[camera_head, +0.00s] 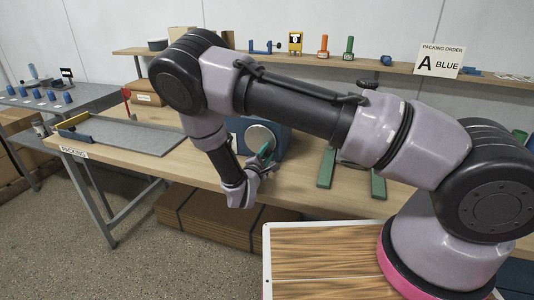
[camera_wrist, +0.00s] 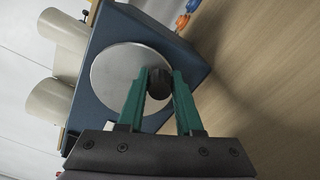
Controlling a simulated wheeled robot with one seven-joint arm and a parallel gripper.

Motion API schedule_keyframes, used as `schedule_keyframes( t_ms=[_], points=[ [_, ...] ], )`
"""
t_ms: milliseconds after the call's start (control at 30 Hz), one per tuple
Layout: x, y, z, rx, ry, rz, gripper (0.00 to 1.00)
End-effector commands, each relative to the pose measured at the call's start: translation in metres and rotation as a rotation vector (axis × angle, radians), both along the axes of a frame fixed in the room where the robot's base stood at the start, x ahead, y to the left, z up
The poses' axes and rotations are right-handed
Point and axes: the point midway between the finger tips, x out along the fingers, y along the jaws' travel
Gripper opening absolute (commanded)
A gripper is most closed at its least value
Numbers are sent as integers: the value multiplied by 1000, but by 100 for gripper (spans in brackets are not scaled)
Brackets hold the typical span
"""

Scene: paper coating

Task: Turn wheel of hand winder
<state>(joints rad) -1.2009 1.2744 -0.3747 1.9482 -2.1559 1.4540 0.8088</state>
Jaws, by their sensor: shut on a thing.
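The hand winder is a dark blue box (camera_wrist: 112,38) with a round grey metal wheel (camera_wrist: 112,75) on its face. A dark knob (camera_wrist: 158,84) sticks out near the wheel's edge. My gripper (camera_wrist: 160,82) has green fingers, one on each side of the knob, and is shut on it. In the head view the wheel (camera_head: 260,138) shows on the blue box behind my gripper (camera_head: 265,152). My arm hides much of the winder there.
A wooden packing table (camera_head: 215,182) carries the winder. A shelf behind holds small tools and a "Packing order A blue" sign (camera_head: 439,60).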

Motion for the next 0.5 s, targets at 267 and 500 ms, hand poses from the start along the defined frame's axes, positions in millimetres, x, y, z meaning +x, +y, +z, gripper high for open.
schedule_keyframes(
  t_ms=[267,500],
  points=[
    [0,0,-1,-1,2,0,64],
    [-7,3,0,-1,1,2,64]
  ],
)
